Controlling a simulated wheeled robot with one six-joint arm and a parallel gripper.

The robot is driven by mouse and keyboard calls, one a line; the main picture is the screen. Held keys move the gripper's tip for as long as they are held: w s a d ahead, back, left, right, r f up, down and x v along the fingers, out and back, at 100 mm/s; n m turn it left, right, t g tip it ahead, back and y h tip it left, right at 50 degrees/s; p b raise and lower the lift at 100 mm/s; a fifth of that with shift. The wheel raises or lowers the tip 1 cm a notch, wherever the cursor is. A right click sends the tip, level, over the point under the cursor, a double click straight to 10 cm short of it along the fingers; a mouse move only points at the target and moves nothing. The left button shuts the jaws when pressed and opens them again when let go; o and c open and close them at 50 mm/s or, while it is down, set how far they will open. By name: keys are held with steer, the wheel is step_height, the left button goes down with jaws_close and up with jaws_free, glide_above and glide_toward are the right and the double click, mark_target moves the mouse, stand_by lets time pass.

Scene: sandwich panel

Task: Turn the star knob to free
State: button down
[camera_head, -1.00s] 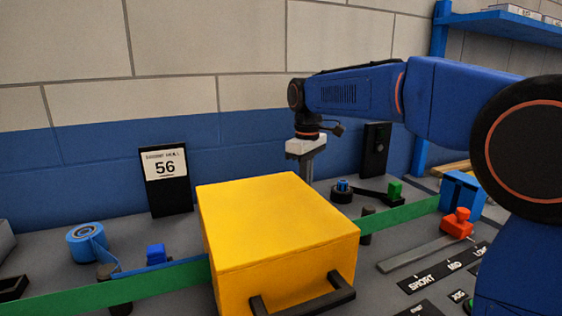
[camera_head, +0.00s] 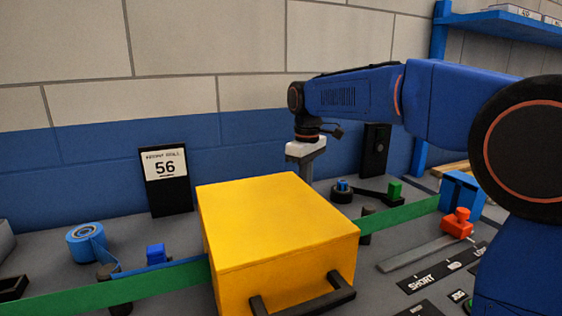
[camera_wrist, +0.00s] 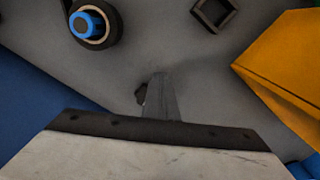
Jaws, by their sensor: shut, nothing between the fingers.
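My gripper (camera_head: 306,168) is shut and empty. It points down behind the yellow box (camera_head: 278,215), which hides its fingertips in the head view. In the wrist view my gripper (camera_wrist: 158,80) shows its closed fingers over the grey bench. A small dark piece (camera_wrist: 140,94) shows just beside the fingers, mostly hidden by them. It may be part of the star knob, but I cannot tell, nor whether the fingers touch it. No star knob shows clearly in either view.
A blue-centred black round part (camera_head: 342,189) stands right of my gripper, with an arm to a green block (camera_head: 394,190). A black square socket (camera_wrist: 214,12) lies nearby. A black upright panel (camera_head: 376,150) stands behind. A green strip (camera_head: 405,215) crosses the bench.

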steer(key=shift+w+d, duration=0.5)
steer(key=shift+d, duration=0.05)
steer(key=shift+w+d, duration=0.35)
steer(key=shift+w, duration=0.4)
stand_by(0.5)
steer(key=shift+s+d, duration=0.1)
steer(key=shift+d, duration=0.25)
step_height(320, 180, up, 6)
stand_by(0.7)
steer(key=shift+s+a+f, duration=0.4)
steer(key=shift+f, duration=0.6)
steer(key=shift+s+a+f, duration=0.4)
steer(key=shift+a+f, duration=0.05)
steer(key=shift+f, duration=0.55)
steer(key=shift+s+a+f, duration=0.4)
steer(key=shift+f, duration=0.6)
